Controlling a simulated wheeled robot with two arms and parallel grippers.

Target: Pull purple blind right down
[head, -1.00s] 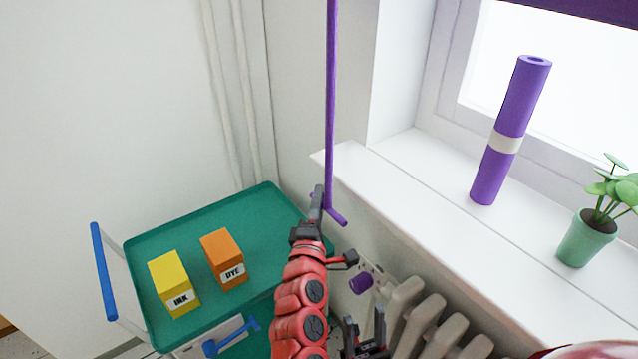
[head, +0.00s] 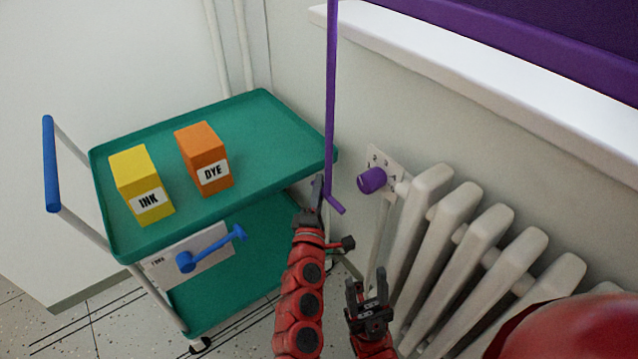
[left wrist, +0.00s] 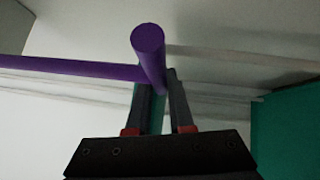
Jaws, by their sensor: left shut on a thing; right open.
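The purple blind (head: 585,25) hangs at the top right of the head view, its thick bottom bar (head: 520,45) close above the white window sill. A thin purple rod (head: 331,100) hangs in front of the wall and ends in a short crossbar (head: 335,206). My left gripper (head: 319,192) is shut on the purple rod at its lower end by the crossbar. The left wrist view shows the rod (left wrist: 70,69) and the round crossbar end (left wrist: 148,38) at the fingers. My right gripper (head: 368,288) is open and empty, low in front of the radiator.
A green trolley (head: 270,130) stands on the left, with a yellow INK box (head: 140,180) and an orange DYE box (head: 203,155). A white radiator (head: 450,245) with a purple knob (head: 371,180) is under the white sill (head: 460,60).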

